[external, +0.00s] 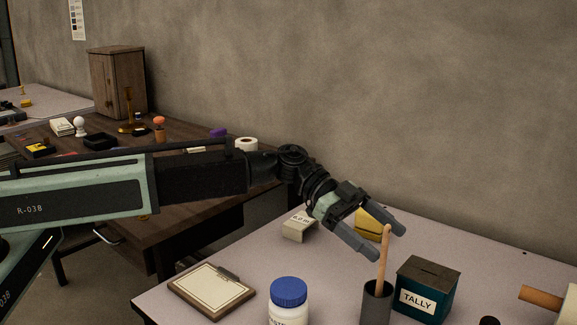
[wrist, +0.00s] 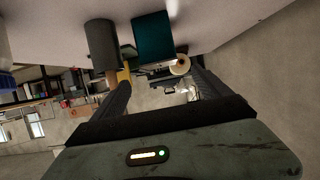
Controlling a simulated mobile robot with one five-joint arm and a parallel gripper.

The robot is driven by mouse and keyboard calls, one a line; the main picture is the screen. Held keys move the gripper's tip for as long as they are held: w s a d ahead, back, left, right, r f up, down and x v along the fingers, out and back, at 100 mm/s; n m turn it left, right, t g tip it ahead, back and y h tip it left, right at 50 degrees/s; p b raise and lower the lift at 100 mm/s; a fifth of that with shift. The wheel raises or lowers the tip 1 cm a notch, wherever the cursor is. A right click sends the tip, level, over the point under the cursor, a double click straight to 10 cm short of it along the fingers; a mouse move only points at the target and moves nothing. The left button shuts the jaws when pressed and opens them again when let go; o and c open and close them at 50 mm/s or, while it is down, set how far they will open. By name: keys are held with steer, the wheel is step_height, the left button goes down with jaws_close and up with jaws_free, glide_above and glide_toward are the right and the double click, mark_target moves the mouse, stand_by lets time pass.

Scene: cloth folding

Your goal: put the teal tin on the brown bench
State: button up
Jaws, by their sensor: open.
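The teal tin (external: 428,285) is a dark teal box with a slotted lid and a white TALLY label. It stands on the pale table at the lower right of the external view. It also shows at the top of the wrist view (wrist: 152,38), beyond my fingertips. My gripper (external: 387,243) is open and empty, above and to the left of the tin in the external view and apart from it. The brown bench (external: 195,220) is the dark wooden desk behind my arm on the left, partly hidden by the arm.
A grey cup (external: 376,303) with a wooden stick (external: 382,262) stands just left of the tin, close to my fingers. A blue-capped jar (external: 288,300), a clipboard (external: 212,289) and a yellow wedge (external: 368,227) are nearby. Several small items and a cabinet (external: 117,82) crowd the bench.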

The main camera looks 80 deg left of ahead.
steer(key=shift+s+a, duration=0.1)
steer(key=shift+c, duration=1.4)
